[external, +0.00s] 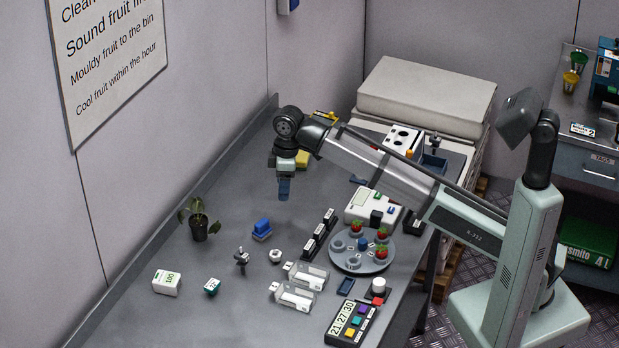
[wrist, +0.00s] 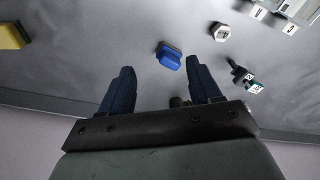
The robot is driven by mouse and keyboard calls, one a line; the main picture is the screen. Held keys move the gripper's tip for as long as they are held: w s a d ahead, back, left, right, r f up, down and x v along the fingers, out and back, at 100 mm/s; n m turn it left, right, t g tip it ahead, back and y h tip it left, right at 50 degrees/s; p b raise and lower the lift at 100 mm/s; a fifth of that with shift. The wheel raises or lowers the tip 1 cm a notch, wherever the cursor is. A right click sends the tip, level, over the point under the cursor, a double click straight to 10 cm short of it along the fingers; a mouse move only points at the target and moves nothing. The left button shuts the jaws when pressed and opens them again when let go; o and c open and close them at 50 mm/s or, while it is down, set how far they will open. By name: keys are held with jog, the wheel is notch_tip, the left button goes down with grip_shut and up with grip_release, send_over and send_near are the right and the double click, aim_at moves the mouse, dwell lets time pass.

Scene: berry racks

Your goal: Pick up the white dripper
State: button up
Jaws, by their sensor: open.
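I cannot tell for sure which thing is the white dripper. A small white faceted piece with a dark mark on top (external: 275,256) stands on the bench and may be it. It also shows in the wrist view (wrist: 222,33), near the top right. My gripper (external: 284,192) hangs above the bench, toward the back, pointing down. In the wrist view my gripper (wrist: 160,67) has its two dark blue fingers spread, with nothing held between them. The white piece lies beyond the fingertips, to their right, and apart from them.
A blue block (external: 262,230) and a dark valve-like piece (external: 242,257) stand close to the white piece. Clear trays (external: 296,296), a dark label rack (external: 319,235) and a round grey berry rack (external: 345,262) are to its right. A plant (external: 199,225) stands left. Bench under my gripper is clear.

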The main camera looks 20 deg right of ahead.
jog(key=s+a+n+h, duration=0.1)
jog(key=s+a, duration=0.2)
jog(key=s, duration=0.3)
jog(key=s+a+n, duration=0.1)
jog(key=s+a, duration=0.2)
jog(key=s, duration=0.2)
send_over(274, 254)
jog(key=f, duration=0.7)
jog(key=shift+s+d+f, duration=0.35)
jog(key=shift+f, duration=0.05)
jog(key=shift+w+a+f, duration=0.1)
jog(key=shift+w+f, duration=0.05)
jog(key=shift+f, duration=0.8)
jog(key=shift+w+a+f, duration=0.1)
jog(key=shift+a+f, duration=0.05)
jog(key=shift+f, duration=0.75)
jog(key=shift+w+a+f, duration=0.1)
jog(key=shift+w+f, duration=0.05)
jog(key=shift+f, duration=0.8)
jog(key=c, duration=1.1)
jog(key=shift+r, duration=0.15)
